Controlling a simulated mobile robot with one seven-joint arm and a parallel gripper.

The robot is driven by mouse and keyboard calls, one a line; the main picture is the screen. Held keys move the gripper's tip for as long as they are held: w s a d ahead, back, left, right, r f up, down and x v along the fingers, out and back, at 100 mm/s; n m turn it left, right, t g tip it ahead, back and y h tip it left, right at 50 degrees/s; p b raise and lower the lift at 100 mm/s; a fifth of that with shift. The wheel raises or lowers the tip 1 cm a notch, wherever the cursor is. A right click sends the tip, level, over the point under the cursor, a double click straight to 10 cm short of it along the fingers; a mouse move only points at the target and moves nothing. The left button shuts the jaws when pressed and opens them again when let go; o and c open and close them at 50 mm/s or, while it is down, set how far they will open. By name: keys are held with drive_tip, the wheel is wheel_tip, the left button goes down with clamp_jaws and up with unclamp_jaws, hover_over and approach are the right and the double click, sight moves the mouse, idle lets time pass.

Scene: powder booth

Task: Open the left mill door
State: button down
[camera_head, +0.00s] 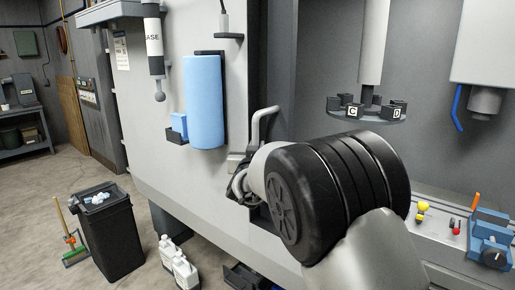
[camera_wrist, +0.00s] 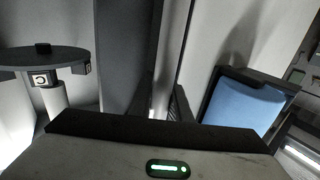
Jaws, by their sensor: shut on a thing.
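The left mill door (camera_head: 222,25) appears to be the pale panel left of the machine's opening, but its exact outline is unclear. A grey bar handle (camera_head: 262,124) stands out near its right edge, with its upper bend visible. My gripper (camera_head: 240,186) is at the lower part of this handle, shut on it. My wrist and arm hide part of the door edge and opening. In the wrist view, my gripper's fingers (camera_wrist: 166,106) are close together by a narrow upright gap between a dark grey panel and a white one. The held part of the handle is mostly hidden there.
A tool carousel (camera_head: 367,116) with lettered blocks hangs inside the opening. A blue roll (camera_head: 204,102) is mounted on the pale panel. A black bin (camera_head: 108,232) and white bottles (camera_head: 180,264) stand on the floor at left. A blue vise (camera_head: 490,240) sits at lower right.

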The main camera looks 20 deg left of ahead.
drive_tip(key=shift+r, duration=0.1)
drive_tip(key=c, duration=1.6)
unclamp_jaws()
drive_tip(key=shift+c, duration=0.2)
drive_tip(key=shift+s, duration=0.1)
